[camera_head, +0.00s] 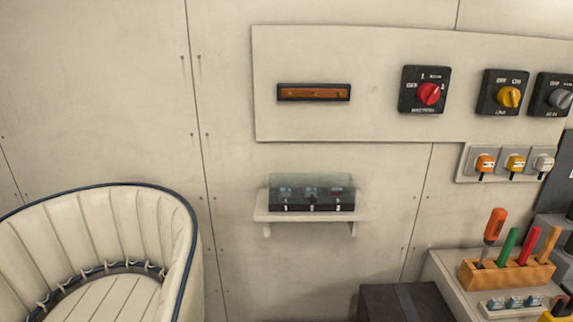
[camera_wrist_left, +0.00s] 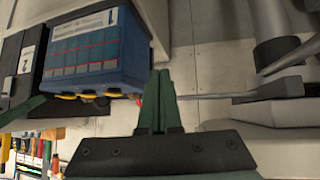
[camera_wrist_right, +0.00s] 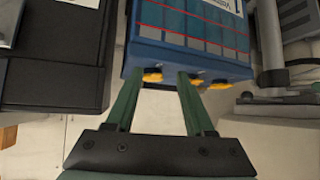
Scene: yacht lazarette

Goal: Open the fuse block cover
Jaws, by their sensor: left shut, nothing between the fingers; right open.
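The fuse block (camera_head: 312,205) sits on a small white wall shelf (camera_head: 262,215) in the middle of the head view. Its clear cover (camera_head: 312,182) is down over the black base, with fuses showing dimly through it. Neither gripper shows in the head view. In the left wrist view my left gripper (camera_wrist_left: 159,75) is shut with its green fingers together and nothing between them. In the right wrist view my right gripper (camera_wrist_right: 157,80) is open and empty, in front of a blue battery-like box. The fuse block does not show clearly in either wrist view.
A blue box (camera_wrist_left: 95,50) with yellow knobs shows near both grippers. A switch panel (camera_head: 370,110) is above the shelf. A cream seat (camera_head: 95,225) stands at left, a dark box (camera_head: 405,302) below right, and a wooden tool rack (camera_head: 510,275) at right. The wall beside the shelf is clear.

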